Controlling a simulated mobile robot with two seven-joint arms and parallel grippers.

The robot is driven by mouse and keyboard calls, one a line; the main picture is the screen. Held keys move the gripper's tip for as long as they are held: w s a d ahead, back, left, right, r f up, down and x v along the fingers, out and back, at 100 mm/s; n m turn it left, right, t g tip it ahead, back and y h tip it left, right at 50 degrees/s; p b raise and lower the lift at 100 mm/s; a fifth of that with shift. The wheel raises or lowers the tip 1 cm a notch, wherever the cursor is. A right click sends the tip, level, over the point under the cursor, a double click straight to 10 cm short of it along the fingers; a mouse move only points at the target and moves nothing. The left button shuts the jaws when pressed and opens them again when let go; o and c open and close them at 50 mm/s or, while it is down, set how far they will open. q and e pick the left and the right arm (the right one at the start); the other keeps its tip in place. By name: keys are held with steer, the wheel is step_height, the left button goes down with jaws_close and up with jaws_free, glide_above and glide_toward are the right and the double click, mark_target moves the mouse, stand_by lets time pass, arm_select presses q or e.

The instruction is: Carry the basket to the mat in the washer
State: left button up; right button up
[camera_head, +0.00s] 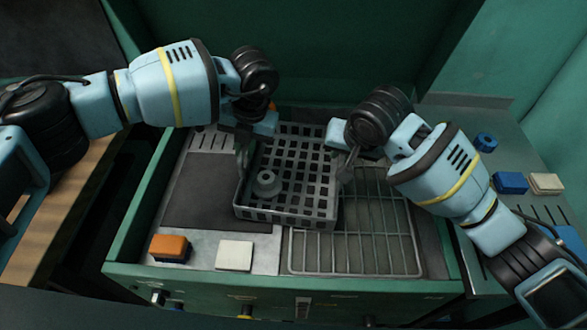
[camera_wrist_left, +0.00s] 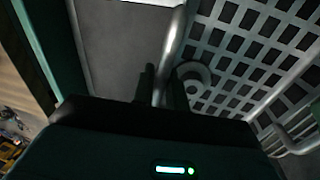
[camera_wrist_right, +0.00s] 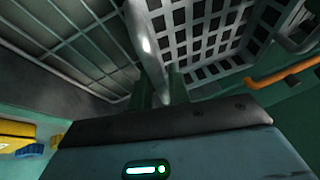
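The grey slotted basket (camera_head: 288,212) is in the middle of the washer (camera_head: 130,240), upright, with a grey ring-shaped part (camera_head: 267,183) inside it. The dark mat (camera_head: 205,190) lies flat in the washer, left of the basket. My left gripper (camera_head: 243,155) is shut on the basket's left wall; in the left wrist view the rim (camera_wrist_left: 170,50) runs between its fingers. My right gripper (camera_head: 345,163) is shut on the right wall, its rim (camera_wrist_right: 148,45) between the fingers. I cannot tell whether the basket's underside touches anything.
A wire rack (camera_head: 365,240) fills the washer's right side. An orange-topped block (camera_head: 170,247) and a white block (camera_head: 234,255) sit at the front left. A blue ring (camera_head: 485,142), blue block (camera_head: 510,182) and beige block (camera_head: 546,183) lie on the right-hand surface. Green walls rise behind.

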arm_select(q)
jaws_close()
arm_select(e)
jaws_close()
arm_select(q)
steer(key=shift+r, duration=0.1)
arm_select(e)
steer(key=shift+r, duration=0.1)
